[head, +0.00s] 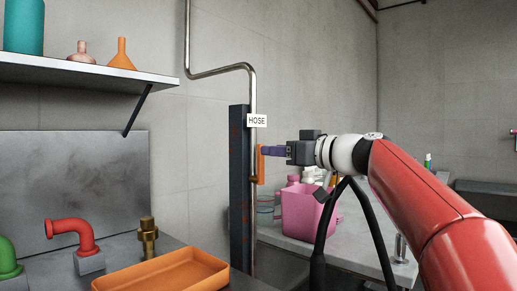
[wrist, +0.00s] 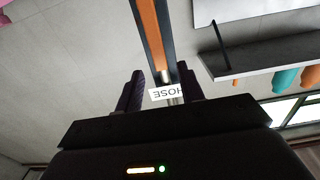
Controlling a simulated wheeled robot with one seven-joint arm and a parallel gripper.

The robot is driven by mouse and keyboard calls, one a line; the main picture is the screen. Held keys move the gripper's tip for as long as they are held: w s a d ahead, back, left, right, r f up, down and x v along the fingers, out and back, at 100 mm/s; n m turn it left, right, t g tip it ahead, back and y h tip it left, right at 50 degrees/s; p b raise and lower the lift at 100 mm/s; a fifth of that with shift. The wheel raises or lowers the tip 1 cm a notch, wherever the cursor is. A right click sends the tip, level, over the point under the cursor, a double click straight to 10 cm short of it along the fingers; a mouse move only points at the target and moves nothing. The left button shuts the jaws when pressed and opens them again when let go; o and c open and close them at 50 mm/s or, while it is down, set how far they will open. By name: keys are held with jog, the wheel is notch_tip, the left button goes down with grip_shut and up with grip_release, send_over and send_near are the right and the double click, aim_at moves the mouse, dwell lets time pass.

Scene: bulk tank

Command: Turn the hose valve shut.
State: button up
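The hose valve's orange lever (head: 261,166) stands upright along the metal pipe, just below the white HOSE label (head: 257,121). In the wrist view the lever (wrist: 149,32) is a long orange strip running up from the label (wrist: 166,93), which reads upside down. My gripper (head: 265,151) reaches in from the right, its purple fingers level with the lever's upper part. In the wrist view my gripper (wrist: 162,88) has its two dark fingers apart, with the label and pipe showing between them. Whether a finger touches the lever cannot be told. The valve body is mostly hidden.
A dark upright post (head: 239,190) stands behind the pipe. A pink bin (head: 305,212) sits on the bench below my arm. An orange tray (head: 160,272), a red pipe elbow (head: 76,232) and a brass fitting (head: 148,235) are at lower left. A shelf (head: 75,70) juts out above.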

aim_at(261, 164)
jog(key=p+x, duration=0.1)
jog(key=x, duration=0.4)
jog(key=shift+w+a+p, duration=0.1)
jog(key=shift+a+p, duration=0.1)
jog(key=shift+p, duration=0.15)
grip_shut()
